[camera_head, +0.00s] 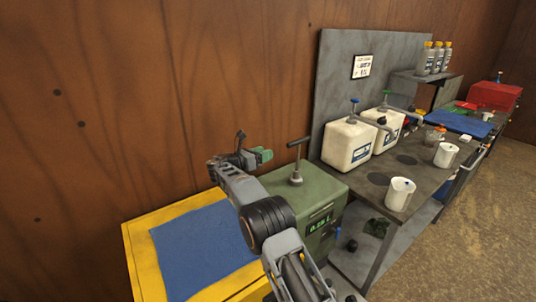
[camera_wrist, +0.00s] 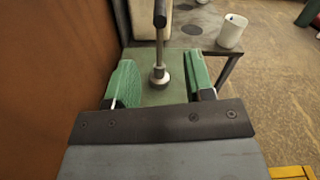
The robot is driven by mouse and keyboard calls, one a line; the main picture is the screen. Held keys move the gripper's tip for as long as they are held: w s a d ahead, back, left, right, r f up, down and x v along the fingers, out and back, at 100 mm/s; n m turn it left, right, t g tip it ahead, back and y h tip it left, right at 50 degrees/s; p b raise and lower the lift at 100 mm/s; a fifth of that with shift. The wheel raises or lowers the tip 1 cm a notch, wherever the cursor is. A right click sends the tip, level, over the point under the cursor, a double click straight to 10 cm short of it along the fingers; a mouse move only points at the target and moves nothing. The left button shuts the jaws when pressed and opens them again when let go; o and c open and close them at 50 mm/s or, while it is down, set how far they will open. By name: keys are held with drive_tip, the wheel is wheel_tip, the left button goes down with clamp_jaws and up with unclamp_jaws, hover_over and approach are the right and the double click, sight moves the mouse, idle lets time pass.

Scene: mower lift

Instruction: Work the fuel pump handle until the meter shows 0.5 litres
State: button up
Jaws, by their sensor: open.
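The green fuel pump (camera_head: 302,200) stands beside the bench, with its T-shaped handle (camera_head: 298,143) upright on top. Its front meter (camera_head: 319,224) shows small digits, which look like 0.15 L but are hard to read. My gripper (camera_head: 263,155) is open and empty, left of the handle and apart from it, at about the height of the crossbar. In the wrist view, the handle's rod and collar (camera_wrist: 159,72) appear in the gap between my green fingers (camera_wrist: 160,66), beyond the tips. The crossbar is seen end-on at the top there.
A yellow-edged table with a blue mat (camera_head: 205,250) stands at the left front. The grey bench (camera_head: 408,172) right of the pump holds white jugs (camera_head: 348,145) and white cups (camera_head: 399,194). A wooden wall (camera_head: 150,100) stands behind my arm.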

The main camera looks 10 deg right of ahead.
sight(291, 144)
drive_tip(key=shift+f, duration=0.1)
drive_tip(key=p+x, duration=0.3)
drive_tip(key=x, duration=1)
drive_tip(key=shift+w+d+f, duration=0.1)
drive_tip(key=shift+w+d, duration=0.05)
drive_tip(key=shift+d, duration=0.2)
clamp_jaws()
idle(0.4)
